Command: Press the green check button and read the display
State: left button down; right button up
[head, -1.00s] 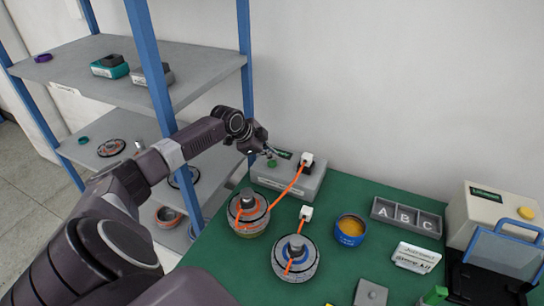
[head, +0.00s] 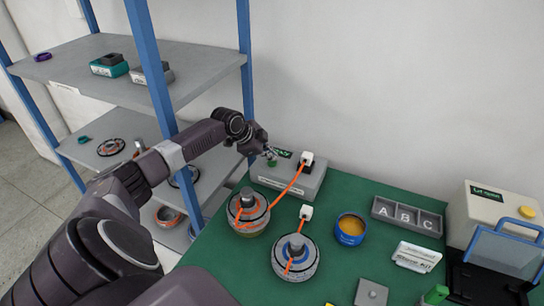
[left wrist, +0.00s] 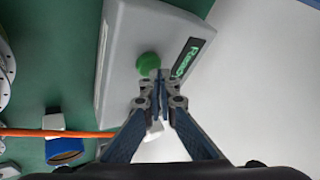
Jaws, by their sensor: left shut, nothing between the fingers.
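The grey tester box (head: 290,180) stands at the back left of the green table, with a green button (head: 272,163) and a small dark display (head: 283,154) on top. In the left wrist view, the button (left wrist: 148,64) is a round green cap, and the display (left wrist: 188,58) shows green letters that look like "Ready". My left gripper (head: 269,152) is shut and empty, with its tips (left wrist: 158,76) right at the button's edge in the picture. I cannot tell whether they touch it. My right gripper is not in view.
A white plug (head: 307,159) on the box has an orange cable to a hub motor (head: 248,213). A second motor (head: 295,260), a blue tin (head: 351,230) and an A-B-C tray (head: 407,216) stand on the table. A blue-post shelf (head: 160,70) is at left.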

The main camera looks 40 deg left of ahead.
aim_at(271, 162)
pick_arm(q)
jog(key=shift+f, duration=0.5)
dwell(0.6)
jog(key=shift+r+p, duration=0.6)
jog(key=shift+r, duration=0.35)
jog(key=shift+r, duration=0.1)
notch_tip(271, 162, up, 5)
jog(key=p, duration=0.4)
dwell(0.4)
